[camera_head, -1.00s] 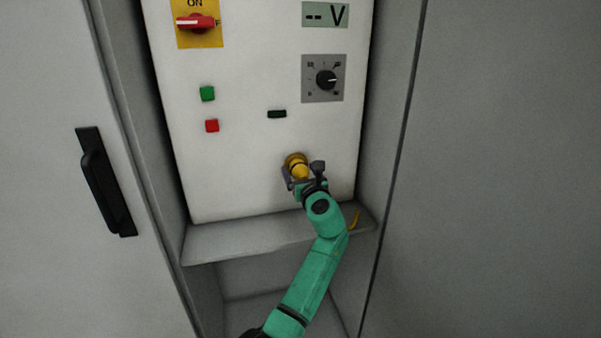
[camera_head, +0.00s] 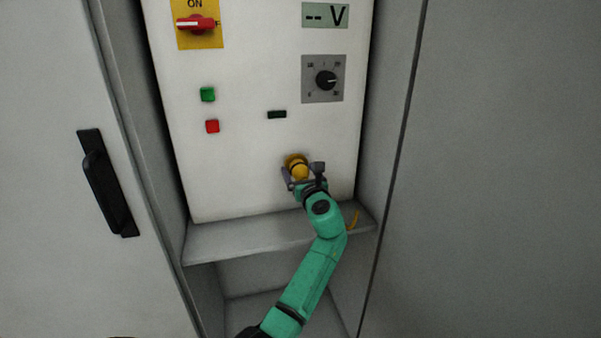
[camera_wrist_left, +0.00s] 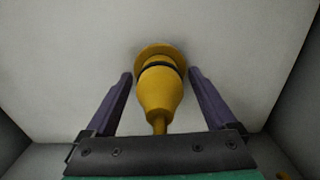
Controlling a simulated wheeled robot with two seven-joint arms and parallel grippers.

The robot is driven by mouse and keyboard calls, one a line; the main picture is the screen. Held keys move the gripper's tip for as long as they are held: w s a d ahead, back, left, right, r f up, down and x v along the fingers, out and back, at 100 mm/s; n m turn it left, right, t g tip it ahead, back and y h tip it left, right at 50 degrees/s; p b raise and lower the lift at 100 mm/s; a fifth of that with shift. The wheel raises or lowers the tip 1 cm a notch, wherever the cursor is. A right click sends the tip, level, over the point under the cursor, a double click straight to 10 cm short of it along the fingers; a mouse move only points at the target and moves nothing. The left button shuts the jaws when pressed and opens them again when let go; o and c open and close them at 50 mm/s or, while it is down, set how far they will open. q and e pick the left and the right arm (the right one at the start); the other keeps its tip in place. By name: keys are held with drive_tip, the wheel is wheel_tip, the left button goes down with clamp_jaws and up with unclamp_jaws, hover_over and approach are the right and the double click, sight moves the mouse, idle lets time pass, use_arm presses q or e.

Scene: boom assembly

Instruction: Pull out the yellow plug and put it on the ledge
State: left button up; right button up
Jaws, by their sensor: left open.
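The yellow plug (camera_head: 299,170) sits in its round yellow socket low on the white panel, right of the middle. In the left wrist view the plug (camera_wrist_left: 160,92) points out from the panel, with a dark ring between it and the socket flange (camera_wrist_left: 160,51). My left gripper (camera_head: 301,176) is at the plug from below. In the wrist view its two purple fingers (camera_wrist_left: 160,75) stand one on each side of the plug, open, with a visible gap on both sides. My right gripper is not in view.
The grey ledge (camera_head: 235,238) runs below the panel, clear on its left part. A yellow cable piece (camera_head: 353,220) shows at its right end. A red switch (camera_head: 196,23), a dial (camera_head: 326,80) and cabinet side walls surround the plug. A door handle (camera_head: 108,182) is at left.

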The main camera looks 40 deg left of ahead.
use_arm(q)
drive_tip(key=shift+p, duration=0.35)
clamp_jaws()
drive_tip(key=shift+p+v, duration=0.75)
drive_tip(key=shift+v, duration=0.6)
drive_tip(key=shift+p+v, duration=0.7)
drive_tip(key=shift+v, duration=0.95)
